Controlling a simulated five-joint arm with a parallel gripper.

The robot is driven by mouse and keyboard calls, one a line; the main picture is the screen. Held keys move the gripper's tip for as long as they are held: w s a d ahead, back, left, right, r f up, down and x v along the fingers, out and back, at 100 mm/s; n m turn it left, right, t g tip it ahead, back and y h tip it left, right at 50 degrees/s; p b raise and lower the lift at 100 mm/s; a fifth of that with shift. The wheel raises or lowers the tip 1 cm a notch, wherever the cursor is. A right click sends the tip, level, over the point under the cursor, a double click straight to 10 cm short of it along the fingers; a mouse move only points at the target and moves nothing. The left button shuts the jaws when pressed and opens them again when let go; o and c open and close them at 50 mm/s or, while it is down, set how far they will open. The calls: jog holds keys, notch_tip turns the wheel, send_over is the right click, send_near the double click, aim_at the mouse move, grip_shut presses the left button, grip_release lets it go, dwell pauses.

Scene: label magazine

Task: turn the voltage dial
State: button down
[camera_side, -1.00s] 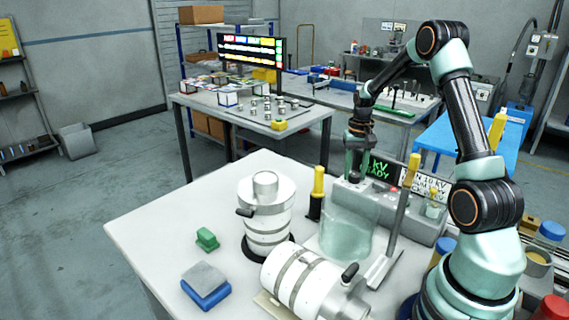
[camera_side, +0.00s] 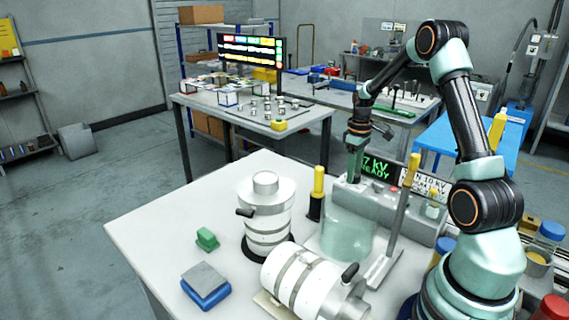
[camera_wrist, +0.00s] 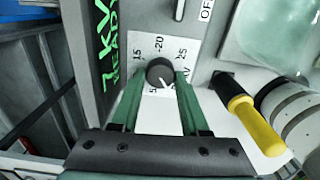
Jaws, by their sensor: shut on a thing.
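The voltage dial (camera_wrist: 160,73) is a small dark round knob on a white scale plate (camera_wrist: 150,45) in the wrist view. A white mark on the knob points toward the lower right of that view. My gripper (camera_wrist: 159,80) has its two green fingers closed on either side of the knob. In the side view my gripper (camera_side: 355,168) is at the left end of the grey console, and the dial is hidden there. The green display (camera_side: 377,168) reads "7 kV READY"; it also shows at the left of the wrist view (camera_wrist: 104,45).
A black and yellow handle (camera_side: 317,192) stands left of the console. A clear guard (camera_side: 348,235) is in front of it, with a white banded cylinder (camera_side: 265,215) upright and another (camera_side: 310,280) lying down.

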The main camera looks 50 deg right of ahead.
jog(key=shift+r+n, duration=0.1)
jog(key=shift+n, duration=0.8)
jog(key=shift+c, duration=2.1)
grip_release()
notch_tip(320, 180, up, 12)
